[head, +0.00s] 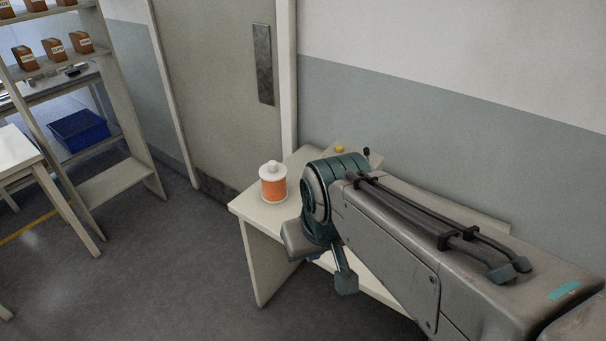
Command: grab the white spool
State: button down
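A white spool-like object (272,191) with a wide orange band and a white knob on top stands upright on the left end of a pale table (247,205). It is the only thing in view that fits the white spool. My arm comes in from the right over the table. Its teal wrist joint is just right of the spool, with a visible gap between them. The end of my arm (325,262) points down by the table's front edge. Its fingertips cannot be made out, and nothing shows held. My arm hides much of the table.
A small yellow item (339,149) and a black-topped item (367,152) are at the table's back, partly behind my arm. The wall and a grey door (220,90) stand close behind. A shelf with orange boxes (54,48) and a blue bin (79,131) is at left. Floor is clear left of the table.

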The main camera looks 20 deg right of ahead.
aim_at(273, 174)
jog(key=u, duration=0.8)
jog(key=i, duration=1.7)
jog(key=z, duration=3.1)
